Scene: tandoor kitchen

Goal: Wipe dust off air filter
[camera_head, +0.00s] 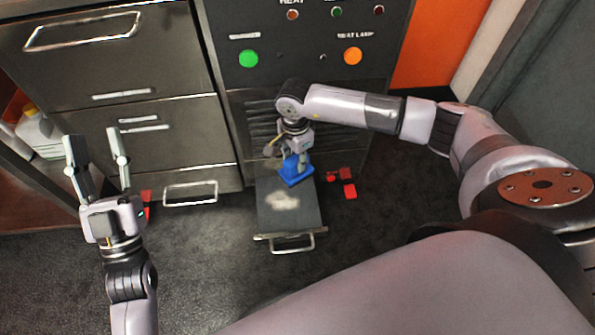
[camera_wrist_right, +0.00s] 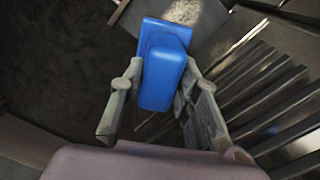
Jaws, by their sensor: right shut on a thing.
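The air filter (camera_head: 290,217) is a dark flat panel with a handle at its front, pulled out low from the cabinet. A pale dust patch (camera_head: 283,201) lies on it and also shows at the top of the right wrist view (camera_wrist_right: 185,12). My right gripper (camera_head: 296,163) is shut on a blue block-like wiper (camera_head: 296,171), at the back part of the panel. In the right wrist view the wiper (camera_wrist_right: 163,75) sits between both fingers. I cannot tell whether it touches the panel. My left gripper (camera_head: 94,150) is open and empty at the left, with fingers pointing up.
Steel drawers (camera_head: 120,70) stand at the left. A control panel with a green button (camera_head: 248,58) and an orange button (camera_head: 352,56) is above the filter. Red pieces (camera_head: 348,180) sit right of the filter. White bottles (camera_head: 40,132) stand on a shelf at far left. The dark floor in front is clear.

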